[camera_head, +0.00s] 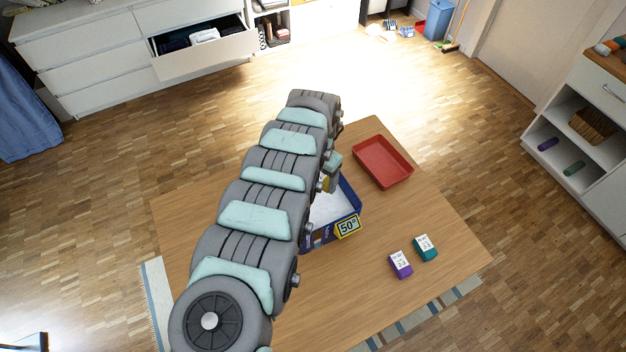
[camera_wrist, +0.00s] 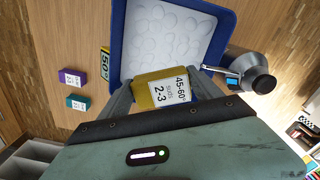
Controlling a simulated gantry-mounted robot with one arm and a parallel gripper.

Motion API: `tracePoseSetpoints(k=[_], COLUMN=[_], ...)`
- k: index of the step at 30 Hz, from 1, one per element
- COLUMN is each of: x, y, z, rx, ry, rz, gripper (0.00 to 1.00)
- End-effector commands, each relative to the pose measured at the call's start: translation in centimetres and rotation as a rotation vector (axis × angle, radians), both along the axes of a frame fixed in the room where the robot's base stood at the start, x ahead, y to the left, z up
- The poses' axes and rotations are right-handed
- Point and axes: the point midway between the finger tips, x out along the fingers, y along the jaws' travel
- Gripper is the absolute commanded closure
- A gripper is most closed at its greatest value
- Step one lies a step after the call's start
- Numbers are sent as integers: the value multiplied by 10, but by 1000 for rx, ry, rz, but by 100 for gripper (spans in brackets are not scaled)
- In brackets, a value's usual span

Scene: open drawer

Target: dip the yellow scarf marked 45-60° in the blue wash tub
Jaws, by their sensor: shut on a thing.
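A yellow folded scarf (camera_wrist: 161,91) with a white label reading "45-60°" and "2-3" shows in the wrist view. My gripper (camera_wrist: 160,90) is shut on it, with a finger on each side. The scarf is at the near rim of the blue tub (camera_wrist: 229,32), which holds white suds. I cannot tell whether the scarf touches the suds. In the head view the tub (camera_head: 318,238) carries a yellow "50°" sign (camera_head: 347,226) and is partly hidden behind my arm. A bit of the yellow scarf (camera_head: 327,183) shows over the tub's far part.
A red tray (camera_head: 383,162) is on the table (camera_head: 440,215) behind and right of the tub. A purple box (camera_head: 400,264) and a teal box (camera_head: 426,247) with white labels are at the front right. An open drawer (camera_head: 205,52) is at the back left.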

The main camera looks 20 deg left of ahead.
Motion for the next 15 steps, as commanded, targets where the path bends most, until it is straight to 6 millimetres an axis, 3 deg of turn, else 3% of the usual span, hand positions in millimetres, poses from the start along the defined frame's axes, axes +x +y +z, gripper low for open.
tracePoseSetpoints(k=[4, 15], x=[-11, -11], y=[13, 15], z=[-17, -51], rx=[3, 4], ry=[8, 5], rz=[-26, -31], gripper=[66, 66])
